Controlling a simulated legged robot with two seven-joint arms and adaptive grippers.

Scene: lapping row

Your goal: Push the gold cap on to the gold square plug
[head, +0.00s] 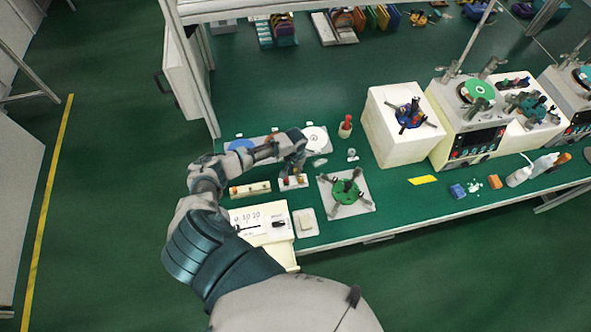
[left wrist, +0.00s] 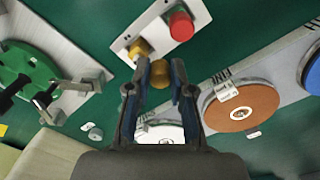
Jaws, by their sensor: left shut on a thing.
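My left gripper (left wrist: 160,85) is shut on the gold cap (left wrist: 160,73), a small rounded piece between its fingertips. The gold square plug (left wrist: 139,49) stands on a pale grey plate (left wrist: 197,14), just ahead of the fingertips and partly hidden by the left finger. The cap looks close to the plug; I cannot tell whether they touch. A red round piece (left wrist: 180,23) is on the same plate. In the head view, my left gripper (head: 294,168) reaches down over this plate (head: 291,184), and the cap is too small to make out. My right gripper is not in view.
A green disc with dark arms (head: 346,192) sits to the right. Brown (left wrist: 240,106) and blue discs lie on a grey strip. A cream strip with knobs (head: 250,189), a white box (head: 262,222) and a red-topped holder (head: 345,126) stand nearby. White machines (head: 402,125) fill the right.

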